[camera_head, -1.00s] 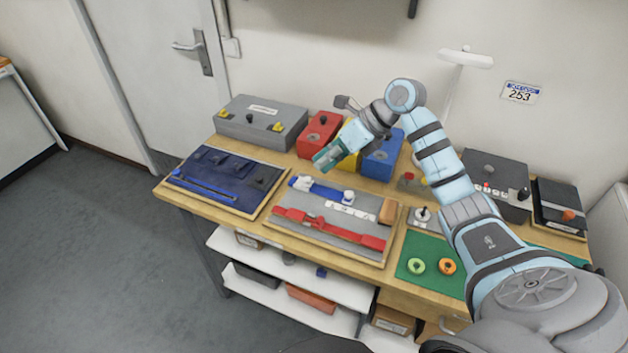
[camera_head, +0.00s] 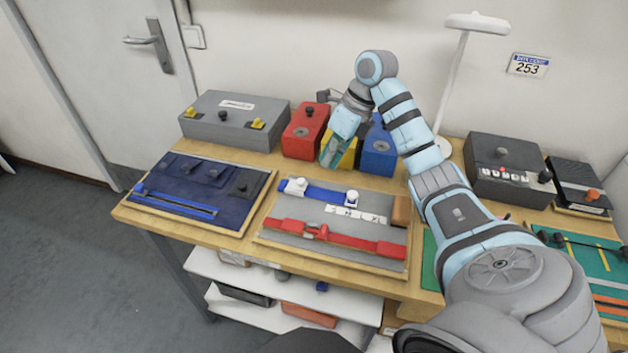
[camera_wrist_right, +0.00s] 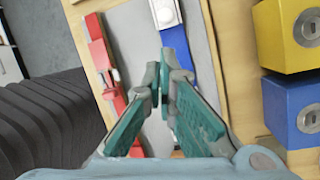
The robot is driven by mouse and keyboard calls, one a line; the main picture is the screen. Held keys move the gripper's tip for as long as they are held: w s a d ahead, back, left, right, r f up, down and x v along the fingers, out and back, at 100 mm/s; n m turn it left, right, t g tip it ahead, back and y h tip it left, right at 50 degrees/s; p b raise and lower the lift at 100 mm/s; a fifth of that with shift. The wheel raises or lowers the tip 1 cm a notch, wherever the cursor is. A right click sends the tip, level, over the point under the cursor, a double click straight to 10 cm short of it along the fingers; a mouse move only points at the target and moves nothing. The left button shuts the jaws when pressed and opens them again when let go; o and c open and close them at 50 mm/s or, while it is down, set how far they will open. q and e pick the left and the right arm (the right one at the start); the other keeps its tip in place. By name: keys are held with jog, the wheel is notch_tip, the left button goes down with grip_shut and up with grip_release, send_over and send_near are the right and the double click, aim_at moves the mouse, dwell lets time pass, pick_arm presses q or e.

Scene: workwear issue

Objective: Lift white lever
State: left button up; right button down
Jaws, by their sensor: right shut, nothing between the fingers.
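A grey board (camera_head: 290,240) on the wooden bench carries a blue strap (camera_head: 325,194) and a red strap (camera_head: 350,241). A white lever-like piece (camera_head: 296,186) sits at the left end of the blue strap. It seems to be the white piece at the top of the wrist view (camera_wrist_right: 165,12). A second white fitting (camera_head: 352,198) is farther right on the strap. My right gripper (camera_head: 331,160) is shut and empty, above the back of the board. In the wrist view its fingertips (camera_wrist_right: 166,75) overlap the blue strap's edge. My left gripper is out of view.
Red (camera_head: 304,130), yellow (camera_head: 351,153) and blue (camera_head: 379,155) boxes stand close behind the gripper. A grey box (camera_head: 235,120) and a dark blue board (camera_head: 190,190) lie left. A lamp (camera_head: 476,22) stands behind my right arm.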

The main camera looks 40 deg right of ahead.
aim_at(297, 184)
jog(key=b+x, duration=0.2)
jog(key=x, duration=0.8)
jog(key=shift+b, duration=0.3)
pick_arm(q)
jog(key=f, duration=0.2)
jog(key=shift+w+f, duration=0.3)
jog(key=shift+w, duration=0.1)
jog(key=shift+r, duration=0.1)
pick_arm(e)
jog(key=shift+s, duration=0.1)
jog(key=shift+r, duration=0.15)
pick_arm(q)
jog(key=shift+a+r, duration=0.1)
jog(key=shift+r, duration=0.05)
pick_arm(e)
jog(key=shift+w, duration=0.2)
